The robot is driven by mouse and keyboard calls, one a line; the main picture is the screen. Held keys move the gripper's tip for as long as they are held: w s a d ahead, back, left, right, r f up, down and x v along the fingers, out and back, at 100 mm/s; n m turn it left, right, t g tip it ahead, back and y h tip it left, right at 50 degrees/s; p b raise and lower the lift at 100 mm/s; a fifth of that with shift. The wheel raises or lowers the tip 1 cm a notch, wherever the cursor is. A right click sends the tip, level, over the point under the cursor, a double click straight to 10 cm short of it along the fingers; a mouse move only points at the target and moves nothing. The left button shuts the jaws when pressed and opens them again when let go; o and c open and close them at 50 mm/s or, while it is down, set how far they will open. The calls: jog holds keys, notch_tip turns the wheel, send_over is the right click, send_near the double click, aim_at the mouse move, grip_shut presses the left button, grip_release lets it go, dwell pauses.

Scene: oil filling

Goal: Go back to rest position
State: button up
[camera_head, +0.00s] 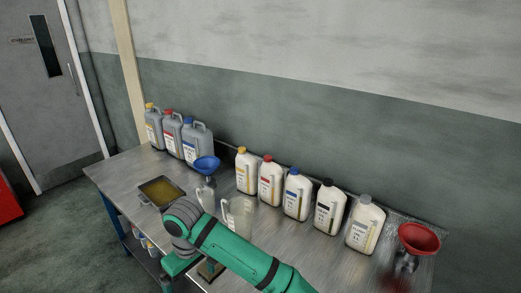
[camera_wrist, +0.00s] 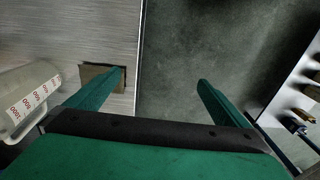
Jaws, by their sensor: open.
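My gripper (camera_wrist: 164,85) shows in the wrist view with its two green fingers spread wide apart and nothing between them. It hangs over the front edge of the metal table, with the dark floor below. In the head view my green arm reaches up from the bottom, and its bent wrist covers part of the table's front; the fingers are hard to make out there. A clear measuring jug (camera_head: 238,214) stands on the table beside my arm. Its scale shows at the left of the wrist view (camera_wrist: 35,98), apart from the fingers.
The metal table (camera_head: 112,172) holds grey canisters (camera_head: 173,136), several white bottles (camera_head: 297,196), a blue funnel (camera_head: 206,165), a tray of yellowish liquid (camera_head: 160,191) and a red funnel (camera_head: 419,239). A small brown block (camera_wrist: 100,77) lies near the left finger. Floor (camera_head: 78,225) is free at left.

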jog(key=s+a+f+m+t+y, duration=0.1)
jog(key=s+a+m+t+y, duration=0.1)
jog(key=a+y, duration=0.55)
jog(key=s+a+m+t+y, duration=0.15)
jog(key=a+y, duration=0.25)
jog(key=a, duration=0.7)
jog(key=s+d+f+m+t+h, duration=0.4)
jog(key=s+d+f+m+t, duration=0.15)
jog(key=d, duration=0.45)
jog(key=s+d+f+m+t+h, duration=0.4)
jog(key=s+d+f+m+t, duration=0.15)
jog(key=d, duration=0.45)
jog(key=s+d+r+n+h, duration=0.2)
jog(key=s+d, duration=0.6)
jog(key=s, duration=0.2)
jog(key=s+d+r+n+h, duration=0.1)
jog(key=s+d+n+h, duration=0.1)
jog(key=s+d, duration=0.7)
jog(key=shift+s+d+r+t, duration=0.25)
jog(key=shift+s+r+t, duration=0.1)
jog(key=shift+s, duration=0.4)
